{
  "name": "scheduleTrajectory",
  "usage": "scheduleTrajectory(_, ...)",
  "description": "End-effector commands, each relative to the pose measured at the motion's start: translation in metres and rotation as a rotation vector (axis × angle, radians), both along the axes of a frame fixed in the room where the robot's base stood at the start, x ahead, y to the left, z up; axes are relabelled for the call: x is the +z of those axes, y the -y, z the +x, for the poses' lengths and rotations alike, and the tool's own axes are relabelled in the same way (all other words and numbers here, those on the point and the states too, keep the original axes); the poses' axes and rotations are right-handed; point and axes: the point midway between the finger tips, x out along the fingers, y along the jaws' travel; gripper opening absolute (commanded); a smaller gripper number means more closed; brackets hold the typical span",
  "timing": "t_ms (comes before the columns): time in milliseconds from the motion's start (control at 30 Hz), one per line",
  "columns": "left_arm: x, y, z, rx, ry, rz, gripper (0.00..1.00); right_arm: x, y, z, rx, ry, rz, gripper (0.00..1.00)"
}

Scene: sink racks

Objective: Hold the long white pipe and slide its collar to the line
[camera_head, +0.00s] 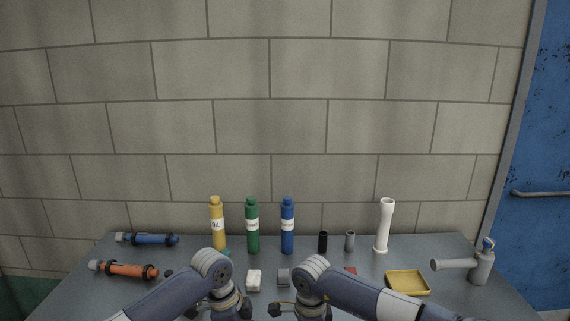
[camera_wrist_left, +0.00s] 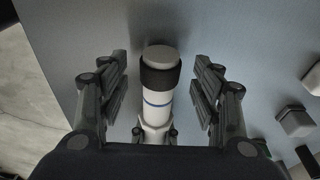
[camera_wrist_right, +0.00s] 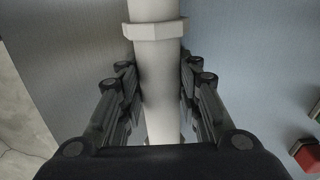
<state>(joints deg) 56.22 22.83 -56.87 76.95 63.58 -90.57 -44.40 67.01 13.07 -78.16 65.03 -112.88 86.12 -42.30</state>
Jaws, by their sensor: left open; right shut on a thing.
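A long white pipe (camera_wrist_right: 158,90) runs up and down the right wrist view. My right gripper (camera_wrist_right: 155,82) is shut on it, with a finger on each side, just below a white faceted ring (camera_wrist_right: 154,30). In the left wrist view, the white pipe (camera_wrist_left: 157,110) has a black collar (camera_wrist_left: 159,72) near its grey end. A blue line (camera_wrist_left: 157,103) circles the pipe a little below the collar, with bare white between. My left gripper (camera_wrist_left: 162,76) is open, its fingers on both sides of the collar with gaps. In the head view, my arms hide the held pipe.
On the grey table (camera_head: 330,265) stand yellow (camera_head: 218,228), green (camera_head: 252,230) and blue (camera_head: 287,230) bottles. A separate white tube (camera_head: 384,225) stands upright. A yellow tray (camera_head: 408,282) and a grey fitting (camera_head: 481,265) lie at right; blue (camera_head: 148,239) and orange (camera_head: 125,270) tools lie left.

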Motion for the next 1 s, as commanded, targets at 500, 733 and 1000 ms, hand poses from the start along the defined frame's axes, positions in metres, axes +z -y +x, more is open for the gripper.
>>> scheduleTrajectory(500, -0.030, 0.006, 0.001, -0.001, 0.002, 0.000, 0.59, -0.001, 0.001, -0.001, 0.000, -0.002, -0.002, 0.11)
scheduleTrajectory(733, -0.030, 0.006, 0.001, -0.001, 0.002, 0.000, 0.41, -0.001, 0.001, -0.001, 0.000, -0.002, -0.002, 0.11)
scheduleTrajectory(1000, -0.030, 0.006, 0.001, 0.000, 0.001, 0.001, 0.18, -0.001, 0.000, -0.001, 0.001, -0.002, -0.001, 0.11)
